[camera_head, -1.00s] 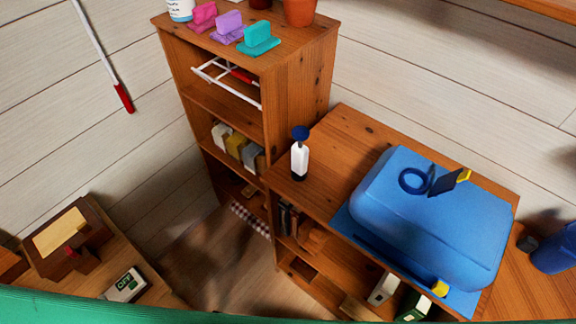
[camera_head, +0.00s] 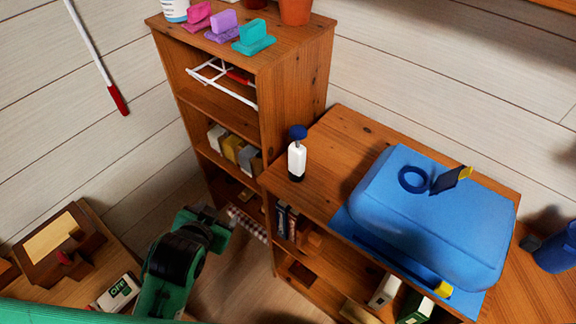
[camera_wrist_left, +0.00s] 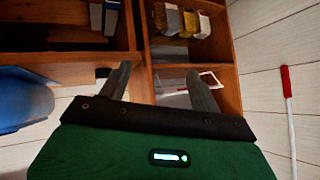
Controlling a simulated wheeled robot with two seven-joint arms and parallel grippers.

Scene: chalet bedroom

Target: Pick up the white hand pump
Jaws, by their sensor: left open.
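The white hand pump (camera_head: 297,160) is a small white bottle with a blue top and a dark base. It stands upright on the left end of the low wooden cabinet top (camera_head: 325,150), beside the tall shelf. My left gripper (camera_head: 222,218) is below and to the left of the pump, apart from it, in front of the shelves. In the left wrist view my left gripper (camera_wrist_left: 160,84) shows two spread fingers with nothing between them. The pump is not visible in that view. My right gripper is not in view.
The tall wooden shelf (camera_head: 295,95) rises behind and left of the pump. A large blue case (camera_head: 440,215) lies right of the pump on a blue mat. A brown box (camera_head: 60,240) sits on a wooden surface at lower left. Bare cabinet top lies between pump and case.

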